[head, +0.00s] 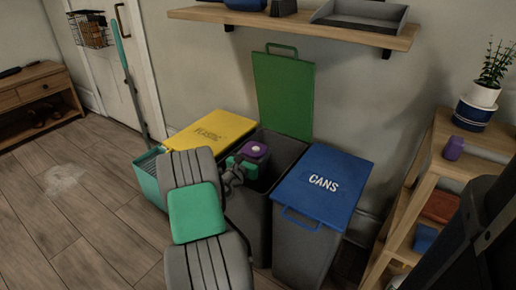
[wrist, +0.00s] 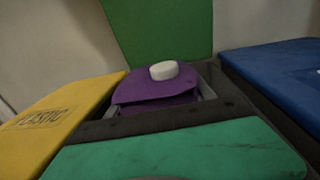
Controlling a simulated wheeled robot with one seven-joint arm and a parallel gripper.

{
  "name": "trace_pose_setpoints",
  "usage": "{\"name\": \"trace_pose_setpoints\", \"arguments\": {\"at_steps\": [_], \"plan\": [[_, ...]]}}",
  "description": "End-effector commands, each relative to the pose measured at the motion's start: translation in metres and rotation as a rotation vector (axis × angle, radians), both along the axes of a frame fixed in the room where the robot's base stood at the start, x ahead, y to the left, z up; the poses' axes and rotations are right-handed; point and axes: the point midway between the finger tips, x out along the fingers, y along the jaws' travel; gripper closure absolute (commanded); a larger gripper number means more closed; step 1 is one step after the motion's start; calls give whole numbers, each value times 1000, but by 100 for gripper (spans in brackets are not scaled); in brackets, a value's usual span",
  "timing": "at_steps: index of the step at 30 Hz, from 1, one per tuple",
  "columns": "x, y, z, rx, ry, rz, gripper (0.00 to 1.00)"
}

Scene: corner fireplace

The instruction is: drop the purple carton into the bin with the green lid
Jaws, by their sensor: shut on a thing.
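The purple carton (head: 255,149) with a white cap is held in my gripper (head: 246,165) at the mouth of the middle bin. In the wrist view the carton (wrist: 150,92) sits between the jaws, its lower part hidden by my gripper. The bin with the green lid (head: 283,92) stands between two others, its lid raised upright against the wall and its dark opening (head: 281,150) partly hidden by my arm and the carton. The green lid also shows behind the carton in the wrist view (wrist: 160,32).
A yellow-lidded PLASTIC bin (head: 210,133) stands left and a blue-lidded CANS bin (head: 323,185) right, both closed. A wall shelf (head: 300,27) hangs above. A wooden stand (head: 455,130) at right holds a plant pot (head: 473,115) and a small purple item (head: 453,148).

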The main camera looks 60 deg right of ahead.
Motion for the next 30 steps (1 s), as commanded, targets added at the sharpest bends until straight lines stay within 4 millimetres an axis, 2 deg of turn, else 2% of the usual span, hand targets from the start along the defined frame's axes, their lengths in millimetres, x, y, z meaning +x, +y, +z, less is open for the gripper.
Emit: {"name": "trace_pose_setpoints", "arguments": {"at_steps": [8, 9, 17, 25, 28, 30], "plan": [[0, 0, -2, -1, 0, 0, 78], [0, 0, -2, -1, 0, 0, 35], [0, 0, -2, 0, 0, 0, 14], [0, 0, -1, 0, 0, 0, 13], [0, 0, 12, -1, -1, 0, 13], [0, 0, 27, -1, -2, 0, 13]]}}
